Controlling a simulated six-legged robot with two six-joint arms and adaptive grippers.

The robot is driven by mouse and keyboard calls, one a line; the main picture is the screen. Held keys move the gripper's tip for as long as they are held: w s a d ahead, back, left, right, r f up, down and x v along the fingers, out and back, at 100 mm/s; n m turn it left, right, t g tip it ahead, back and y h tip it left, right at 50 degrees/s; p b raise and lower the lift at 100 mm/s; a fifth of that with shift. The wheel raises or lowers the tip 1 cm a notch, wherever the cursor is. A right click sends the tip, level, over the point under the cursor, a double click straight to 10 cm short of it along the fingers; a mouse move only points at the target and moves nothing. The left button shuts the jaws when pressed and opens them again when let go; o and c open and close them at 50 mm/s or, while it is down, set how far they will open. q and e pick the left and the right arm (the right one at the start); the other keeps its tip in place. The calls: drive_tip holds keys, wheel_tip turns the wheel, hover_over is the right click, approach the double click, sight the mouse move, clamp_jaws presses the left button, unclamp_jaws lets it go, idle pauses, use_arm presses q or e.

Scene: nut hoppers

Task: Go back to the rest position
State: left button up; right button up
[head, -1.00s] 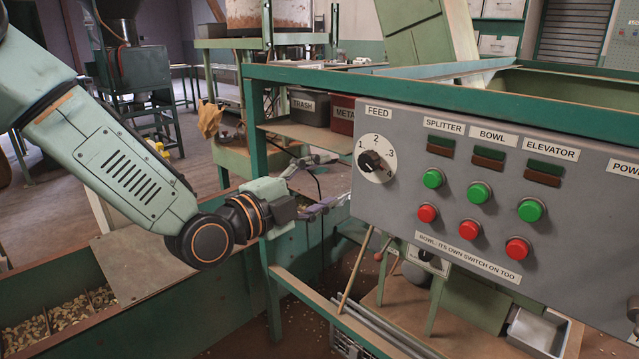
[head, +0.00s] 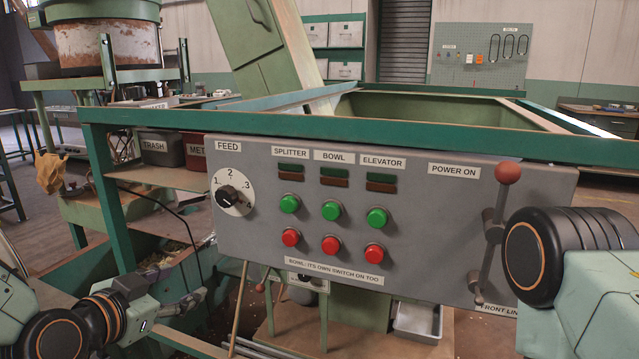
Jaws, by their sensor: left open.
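My left gripper (head: 207,268) is at the lower left, with its fingers apart and nothing visible between them. It is just left of the grey control panel (head: 395,190), below the feed dial (head: 233,194); I cannot tell if it is clear of the panel in depth. My left arm comes in from the lower left corner. My right arm shows at the right edge, in front of the panel's right end. Its gripper is not in view.
The panel has green buttons (head: 331,210), red buttons (head: 330,245) and a red-knobbed power lever (head: 492,225) close to my right arm. A green frame rail (head: 300,124) runs above. A trash bin (head: 161,148) sits on a shelf at left. A metal tray (head: 418,322) is below.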

use_arm(q)
drive_tip(key=s+f+n+g+y, duration=0.1)
drive_tip(key=s+f+n+g, duration=0.4)
drive_tip(key=f, duration=0.5)
drive_tip(key=s+f+n+g+y, duration=0.1)
drive_tip(key=s+f+n+g, duration=0.1)
drive_tip(key=s+f, duration=0.65)
drive_tip(key=s+f+g, duration=0.3)
drive_tip(key=s+f, duration=0.3)
drive_tip(key=s, duration=0.4)
drive_tip(key=s+d+f+g+y, duration=0.1)
drive_tip(key=s+f+g, duration=0.2)
drive_tip(key=s+f, duration=0.3)
drive_tip(key=s, duration=0.4)
drive_tip(key=shift+s+f+g+y, duration=0.3)
